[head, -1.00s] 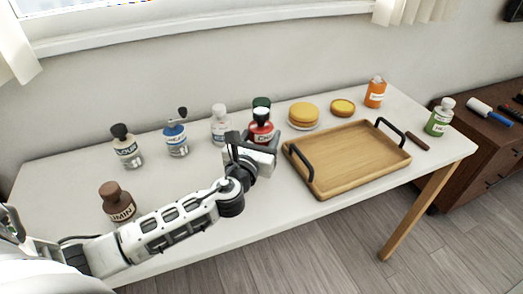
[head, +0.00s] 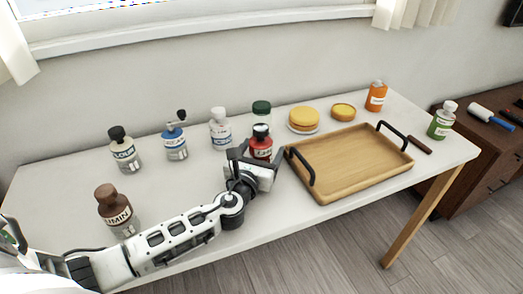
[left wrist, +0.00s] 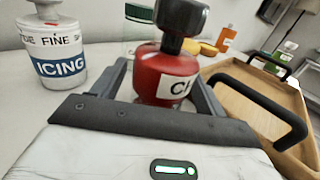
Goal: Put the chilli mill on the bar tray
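The chilli mill (head: 261,146) is red with a black top and a white label. My left gripper (head: 262,160) is around its body, with a finger on each side, and is shut on it. In the left wrist view, the chilli mill (left wrist: 166,78) stands between the two dark fingers (left wrist: 163,90). I cannot tell whether its base is clear of the table. The bar tray (head: 352,165), wooden with two black handles, is just right of the gripper and empty. My right gripper is not in view.
A green-lidded jar (head: 262,108) is behind the mill. Yellow stacks (head: 304,119) and an orange bottle (head: 376,96) are behind the tray.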

